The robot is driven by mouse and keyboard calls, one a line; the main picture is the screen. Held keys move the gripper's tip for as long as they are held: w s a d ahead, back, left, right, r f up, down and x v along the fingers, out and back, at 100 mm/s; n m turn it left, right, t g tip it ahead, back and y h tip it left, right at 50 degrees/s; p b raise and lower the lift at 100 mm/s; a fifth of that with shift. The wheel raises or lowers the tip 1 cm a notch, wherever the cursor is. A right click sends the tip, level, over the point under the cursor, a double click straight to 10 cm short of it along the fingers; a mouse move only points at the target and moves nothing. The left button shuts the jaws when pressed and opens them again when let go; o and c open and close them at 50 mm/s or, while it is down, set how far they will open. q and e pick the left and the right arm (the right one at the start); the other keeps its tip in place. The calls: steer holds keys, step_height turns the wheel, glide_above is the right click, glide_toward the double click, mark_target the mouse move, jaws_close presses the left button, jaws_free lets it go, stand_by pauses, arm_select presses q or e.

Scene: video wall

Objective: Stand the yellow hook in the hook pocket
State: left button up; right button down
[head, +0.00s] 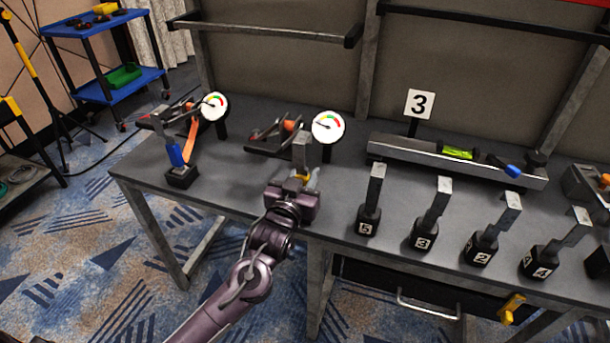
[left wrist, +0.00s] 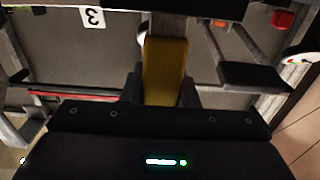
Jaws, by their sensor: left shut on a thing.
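My left gripper (head: 303,181) is over the front of the bench, left of its middle. It is shut on the yellow hook (left wrist: 165,70), which shows as a yellow block between the fingers in the left wrist view. In the head view only a little yellow shows at the fingers, with a grey upright piece just above them. I cannot tell whether that piece belongs to the hook. A black base (head: 182,177) with a blue-handled piece (head: 175,152) in it stands at the bench's left. I cannot make out which part is the hook pocket. My right gripper is not in view.
Two round gauges (head: 328,127) (head: 214,106) stand behind with dark brackets. Several numbered black stands with grey bars (head: 369,200) line the front right. A long grey rail (head: 450,162) lies behind them. The bench top (head: 235,160) is bare between the left base and my gripper.

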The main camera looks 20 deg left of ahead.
arm_select(q)
steer(key=o, duration=0.9)
